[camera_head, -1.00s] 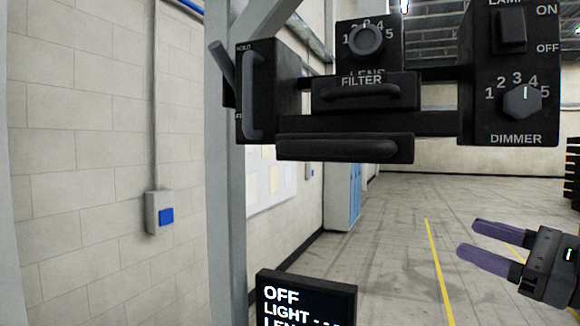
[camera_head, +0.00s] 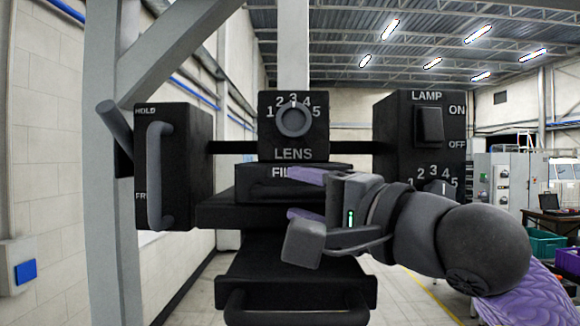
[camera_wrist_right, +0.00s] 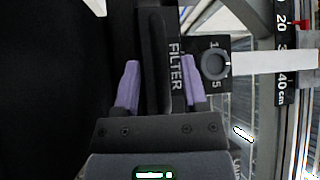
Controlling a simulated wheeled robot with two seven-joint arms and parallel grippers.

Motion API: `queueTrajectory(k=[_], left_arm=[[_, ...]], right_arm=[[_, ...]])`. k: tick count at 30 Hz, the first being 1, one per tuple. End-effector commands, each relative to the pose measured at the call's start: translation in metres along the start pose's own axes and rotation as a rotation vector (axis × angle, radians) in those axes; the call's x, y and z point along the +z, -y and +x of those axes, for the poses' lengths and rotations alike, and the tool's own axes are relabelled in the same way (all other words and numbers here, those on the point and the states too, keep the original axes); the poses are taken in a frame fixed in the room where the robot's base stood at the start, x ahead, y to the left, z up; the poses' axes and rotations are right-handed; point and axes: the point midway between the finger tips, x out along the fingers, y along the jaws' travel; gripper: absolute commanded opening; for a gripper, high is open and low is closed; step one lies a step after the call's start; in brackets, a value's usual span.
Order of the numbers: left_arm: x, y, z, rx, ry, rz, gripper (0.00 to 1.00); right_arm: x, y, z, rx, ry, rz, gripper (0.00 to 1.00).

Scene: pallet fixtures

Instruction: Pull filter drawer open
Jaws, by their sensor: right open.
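The black filter drawer (camera_head: 255,185) sits below the lens knob, its label partly hidden by my right gripper. My right gripper (camera_head: 292,194) is in front of the drawer, its purple fingers one above the other and apart. In the right wrist view, my right gripper (camera_wrist_right: 160,65) is open, with a dark bar, apparently the drawer handle (camera_wrist_right: 153,60), between its fingers. The FILTER label shows beside it. I cannot tell whether either finger touches the bar. My left gripper is not in view.
The lens knob (camera_head: 293,119) is just above. The lamp panel (camera_head: 395,130) stands to the right, behind my right arm. A HOLD box (camera_head: 185,160) with a vertical handle is to the left. A lower black unit with a handle (camera_head: 297,312) lies beneath.

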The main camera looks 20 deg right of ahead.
Motion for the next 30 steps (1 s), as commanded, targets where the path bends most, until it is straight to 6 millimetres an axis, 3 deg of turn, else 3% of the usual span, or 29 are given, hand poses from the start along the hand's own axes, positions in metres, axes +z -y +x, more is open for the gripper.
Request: queueTrajectory(k=[4, 12, 20, 30], left_arm=[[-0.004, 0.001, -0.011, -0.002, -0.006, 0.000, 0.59], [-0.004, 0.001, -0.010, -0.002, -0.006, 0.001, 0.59], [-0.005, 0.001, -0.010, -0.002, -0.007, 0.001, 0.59], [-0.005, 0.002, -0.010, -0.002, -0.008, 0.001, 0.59]], right_arm=[[0.000, 0.002, 0.017, 0.001, 0.001, 0.003, 0.55], [0.000, -0.001, 0.020, 0.000, 0.000, 0.001, 0.55], [0.000, -0.001, 0.019, 0.000, 0.000, 0.002, 0.00], [0.000, -0.001, 0.019, 0.002, 0.000, 0.002, 0.00]])
